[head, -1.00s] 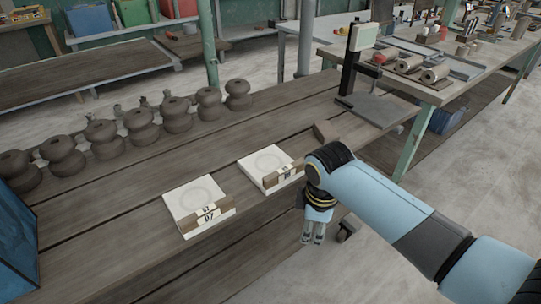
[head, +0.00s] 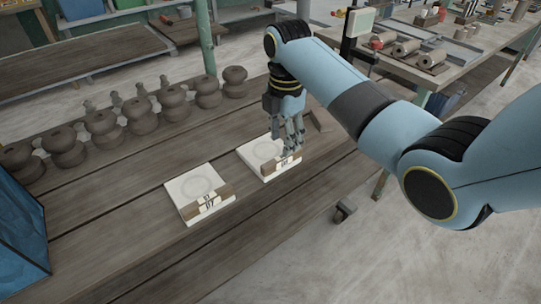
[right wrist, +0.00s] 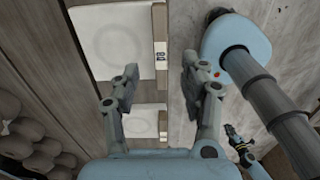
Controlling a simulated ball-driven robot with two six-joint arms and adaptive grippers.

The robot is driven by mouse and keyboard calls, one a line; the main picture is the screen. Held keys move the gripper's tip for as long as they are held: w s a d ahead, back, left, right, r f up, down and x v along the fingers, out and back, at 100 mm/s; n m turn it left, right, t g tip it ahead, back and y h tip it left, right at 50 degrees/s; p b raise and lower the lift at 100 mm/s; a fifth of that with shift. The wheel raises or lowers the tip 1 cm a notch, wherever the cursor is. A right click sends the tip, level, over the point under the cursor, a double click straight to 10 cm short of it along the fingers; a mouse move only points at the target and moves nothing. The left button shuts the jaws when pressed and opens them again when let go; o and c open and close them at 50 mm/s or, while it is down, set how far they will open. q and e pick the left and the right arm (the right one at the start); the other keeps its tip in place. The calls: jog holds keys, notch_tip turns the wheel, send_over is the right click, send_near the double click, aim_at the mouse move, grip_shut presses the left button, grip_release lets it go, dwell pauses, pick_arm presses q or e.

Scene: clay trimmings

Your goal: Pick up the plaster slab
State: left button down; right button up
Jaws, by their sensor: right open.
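Two square white plaster slabs lie side by side on the wooden bench, each with a faint ring on top and a brown, labelled front edge. The left slab (head: 193,186) is uncovered. The right slab (head: 256,151) is partly hidden by my right gripper (head: 291,148), which points down with its fingers apart at the slab's front right part. I cannot tell whether they touch it. What looks like my left gripper (right wrist: 233,133) is small there.
Several brown clay pots (head: 139,117) stand in a row along the bench's back. A blue container (head: 20,235) is at the left edge. A second table (head: 455,60) with clay pieces is at the upper right. The bench in front of the slabs is clear.

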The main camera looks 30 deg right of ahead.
aim_at(283, 157)
notch_tip(283, 157, down, 6)
jog(key=shift+f, duration=0.1)
jog(key=shift+c, duration=0.2)
grip_shut()
dwell(0.3)
